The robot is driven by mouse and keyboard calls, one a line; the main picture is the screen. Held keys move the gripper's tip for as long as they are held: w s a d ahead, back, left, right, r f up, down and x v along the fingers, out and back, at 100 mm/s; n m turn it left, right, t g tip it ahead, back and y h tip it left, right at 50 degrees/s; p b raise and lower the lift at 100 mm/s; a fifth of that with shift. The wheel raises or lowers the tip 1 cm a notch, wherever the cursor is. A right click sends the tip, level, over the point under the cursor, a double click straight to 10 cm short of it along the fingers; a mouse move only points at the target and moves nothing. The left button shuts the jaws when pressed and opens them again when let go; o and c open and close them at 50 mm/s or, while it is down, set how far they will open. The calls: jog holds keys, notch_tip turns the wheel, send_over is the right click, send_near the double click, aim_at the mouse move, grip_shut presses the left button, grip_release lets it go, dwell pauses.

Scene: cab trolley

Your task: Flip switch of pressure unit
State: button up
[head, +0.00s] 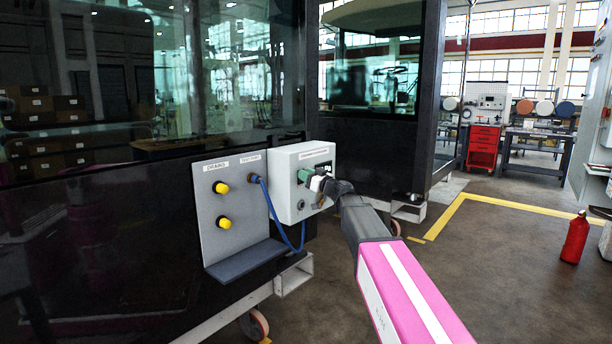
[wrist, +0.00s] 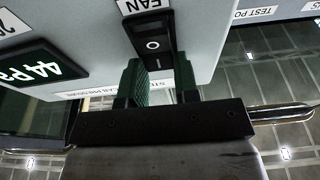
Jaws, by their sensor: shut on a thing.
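The pressure unit (head: 287,180) is a pale grey box fixed to the dark cab wall in the head view. My gripper (head: 318,189) is at its front face and hides part of it. In the wrist view, the black rocker switch (wrist: 152,45) under the FAN label (wrist: 146,4) shows a white circle and a bar mark. The green fingertips of my gripper (wrist: 160,80) stand on either side of the lower part of the switch, shut on it. A lit display (wrist: 42,72) reading 44 Pa, upside down in this view, is to the left.
A grey panel (head: 212,242) with two yellow knobs (head: 222,188) stands left of the unit. A blue hose (head: 273,208) loops between panel and unit. A red fire extinguisher (head: 575,238) stands on the floor at right. Open floor lies right of my arm.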

jog(key=shift+s+f+t+y, duration=0.1)
jog(key=shift+f+t+y, duration=0.2)
jog(key=shift+t+y, duration=0.5)
jog(key=shift+d, duration=0.1)
jog(key=o, duration=0.9)
jog(key=v, duration=1)
jog(key=shift+s+d+f, duration=0.2)
jog(key=shift+d+f, duration=0.1)
